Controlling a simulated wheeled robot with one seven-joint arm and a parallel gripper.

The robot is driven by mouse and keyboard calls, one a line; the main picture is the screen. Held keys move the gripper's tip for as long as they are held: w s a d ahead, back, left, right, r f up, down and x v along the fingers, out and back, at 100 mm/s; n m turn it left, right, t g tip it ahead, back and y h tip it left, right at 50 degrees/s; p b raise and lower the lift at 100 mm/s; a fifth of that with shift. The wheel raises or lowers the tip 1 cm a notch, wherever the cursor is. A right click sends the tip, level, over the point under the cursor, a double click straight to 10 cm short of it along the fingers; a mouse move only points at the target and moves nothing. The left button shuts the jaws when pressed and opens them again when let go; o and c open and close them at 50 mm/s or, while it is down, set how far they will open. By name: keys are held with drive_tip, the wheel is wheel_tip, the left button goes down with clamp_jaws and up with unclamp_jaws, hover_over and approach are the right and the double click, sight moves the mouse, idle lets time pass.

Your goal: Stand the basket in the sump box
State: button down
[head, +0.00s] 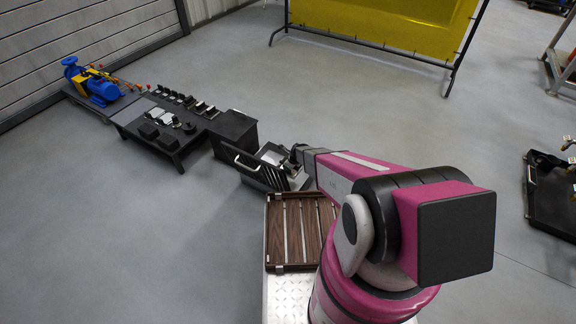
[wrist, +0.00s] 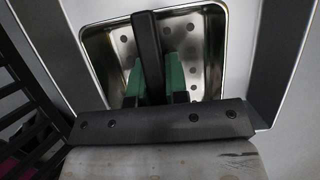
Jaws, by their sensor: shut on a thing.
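In the wrist view, the basket (wrist: 204,50) is a shiny metal tub with round holes and a black bar handle (wrist: 146,45) across it. My gripper (wrist: 154,80) has green-faced fingers on either side of the handle and is shut on it. A pale surface with dark edge strips surrounds the basket rim. In the head view, my gripper (head: 296,156) is at a dark open box (head: 262,172) with a slatted side, probably the sump box. The basket is hard to make out there, behind my arm. I cannot tell whether it is inside the box or above it.
A dark cabinet (head: 233,132) and a low black table (head: 172,141) with small parts stand left of the box. A blue pump (head: 100,89) is beyond them. A brown slatted tray (head: 290,264) lies near my base. Open floor (head: 135,235) is at left.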

drive_tip(key=shift+f, duration=2.6)
drive_tip(key=shift+f, duration=0.75)
drive_tip(key=c, duration=0.6)
unclamp_jaws()
drive_tip(key=shift+o, duration=0.2)
drive_tip(key=shift+r, duration=0.1)
drive_tip(key=shift+r, duration=3.9)
